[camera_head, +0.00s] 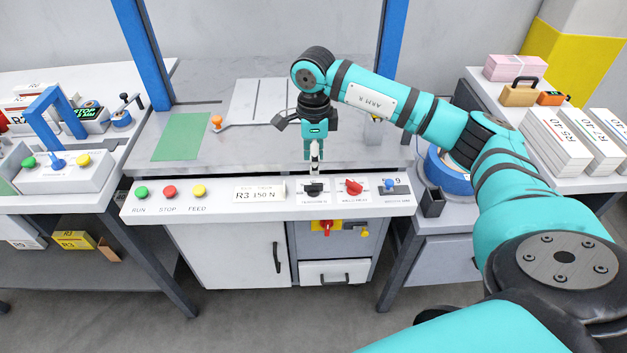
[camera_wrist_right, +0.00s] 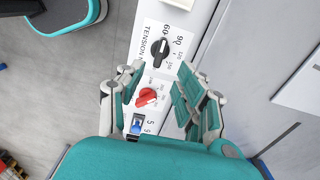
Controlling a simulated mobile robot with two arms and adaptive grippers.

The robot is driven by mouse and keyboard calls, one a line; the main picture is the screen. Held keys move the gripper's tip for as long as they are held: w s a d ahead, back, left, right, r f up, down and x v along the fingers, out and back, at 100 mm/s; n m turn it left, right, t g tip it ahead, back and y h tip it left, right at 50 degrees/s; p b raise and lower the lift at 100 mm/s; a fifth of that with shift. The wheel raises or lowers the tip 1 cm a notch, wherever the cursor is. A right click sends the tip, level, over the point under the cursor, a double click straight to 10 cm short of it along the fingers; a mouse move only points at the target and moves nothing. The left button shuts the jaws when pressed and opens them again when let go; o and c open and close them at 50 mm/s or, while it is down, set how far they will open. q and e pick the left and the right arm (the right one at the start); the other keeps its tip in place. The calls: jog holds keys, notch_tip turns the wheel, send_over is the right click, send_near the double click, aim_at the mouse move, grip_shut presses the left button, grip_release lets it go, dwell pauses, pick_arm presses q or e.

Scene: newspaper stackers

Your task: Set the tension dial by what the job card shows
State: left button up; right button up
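The job card (camera_head: 259,194) on the front panel reads "R3 150 N". The black tension dial (camera_head: 314,190) sits just right of it. The dial also shows in the right wrist view (camera_wrist_right: 160,52), beside "TENSION" and a scale with 60 and 90 readable; its exact setting is too small to tell. My right gripper (camera_head: 315,166) points down just above and behind the dial in the head view. In the right wrist view its two fingers (camera_wrist_right: 158,80) are spread apart with nothing between them, and the dial lies beyond their tips. My left gripper is not in view.
A red knob (camera_head: 353,187) and a blue switch (camera_head: 388,184) sit right of the dial. Green, red and yellow buttons (camera_head: 169,192) are at the panel's left. A side bench with paper stacks (camera_head: 556,142) stands right; another bench (camera_head: 62,178) stands left.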

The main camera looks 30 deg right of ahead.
aim_at(313, 184)
notch_tip(313, 184, down, 8)
jog(key=shift+f+p, duration=0.1)
jog(key=shift+p, duration=0.25)
jog(key=shift+c, duration=0.2)
grip_shut()
